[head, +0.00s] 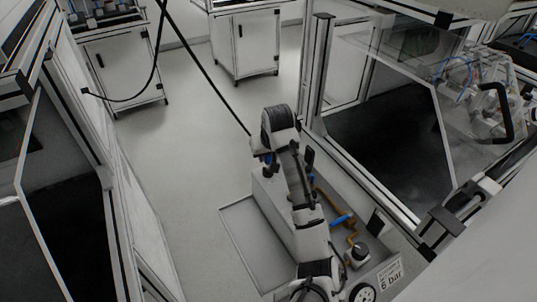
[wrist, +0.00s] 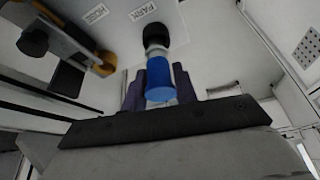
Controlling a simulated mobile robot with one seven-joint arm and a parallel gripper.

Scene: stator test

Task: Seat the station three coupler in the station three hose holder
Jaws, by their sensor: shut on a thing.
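A blue coupler (wrist: 160,82) sits between the dark fingers of my gripper (wrist: 161,88) in the wrist view, and the gripper is shut on it. A dark round piece (wrist: 148,38) with a paler neck lies in line with the coupler's far end, close to a label reading PARK. I cannot tell whether this piece is the hose holder or part of the coupler, nor whether the coupler is seated. In the head view my arm covers most of the gripper and the coupler.
A yellow-orange fitting with a dark bar (wrist: 72,38) is at upper left in the wrist view. The head view shows brass piping (head: 328,200), a blue handle (head: 342,219), a gauge (head: 363,293) and a 6 bar label (head: 390,274). A glazed machine enclosure (head: 385,110) stands right.

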